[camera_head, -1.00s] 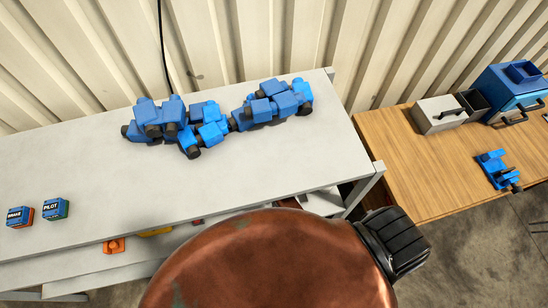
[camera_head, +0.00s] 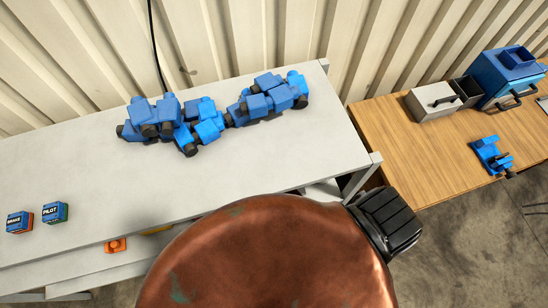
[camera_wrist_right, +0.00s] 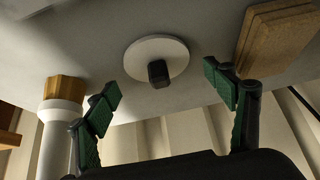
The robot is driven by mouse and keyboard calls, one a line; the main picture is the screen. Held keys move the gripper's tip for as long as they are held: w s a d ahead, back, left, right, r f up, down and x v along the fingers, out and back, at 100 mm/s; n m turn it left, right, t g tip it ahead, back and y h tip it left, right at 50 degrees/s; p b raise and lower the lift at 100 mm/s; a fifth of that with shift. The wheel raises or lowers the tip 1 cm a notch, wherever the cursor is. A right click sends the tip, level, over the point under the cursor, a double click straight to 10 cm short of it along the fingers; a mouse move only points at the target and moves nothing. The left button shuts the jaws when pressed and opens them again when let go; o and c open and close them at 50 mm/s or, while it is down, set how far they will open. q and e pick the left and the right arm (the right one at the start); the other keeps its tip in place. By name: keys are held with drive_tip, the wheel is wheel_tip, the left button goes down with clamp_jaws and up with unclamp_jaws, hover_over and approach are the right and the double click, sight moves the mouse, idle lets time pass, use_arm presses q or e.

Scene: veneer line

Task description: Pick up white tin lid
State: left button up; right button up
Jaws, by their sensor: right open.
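The white tin lid (camera_wrist_right: 138,58), a round white disc with a dark knob, lies against a pale surface in the right wrist view. My right gripper (camera_wrist_right: 162,86) is open, with green-padded fingers. In that view its fingertips lie on either side of the lid's knob and I see no contact. The remaining distance to the lid is hard to judge. I cannot make out the lid in the head view. My left gripper is not in view.
In the wrist view, a wooden block (camera_wrist_right: 275,38) and a white bottle with a yellow-brown cap (camera_wrist_right: 62,105) flank the lid. Blue blocks (camera_head: 210,131) lie along the grey table (camera_head: 120,185). A wooden bench (camera_head: 425,155) stands right. A large copper-coloured shape hides the head view's lower middle.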

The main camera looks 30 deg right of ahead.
drive_tip(key=shift+w+f, duration=0.1)
drive_tip(key=shift+f, duration=0.05)
drive_tip(key=shift+c, duration=0.5)
drive_tip(key=c, duration=1.1)
drive_tip(key=shift+s+f, duration=0.1)
drive_tip(key=shift+s, duration=0.1)
clamp_jaws()
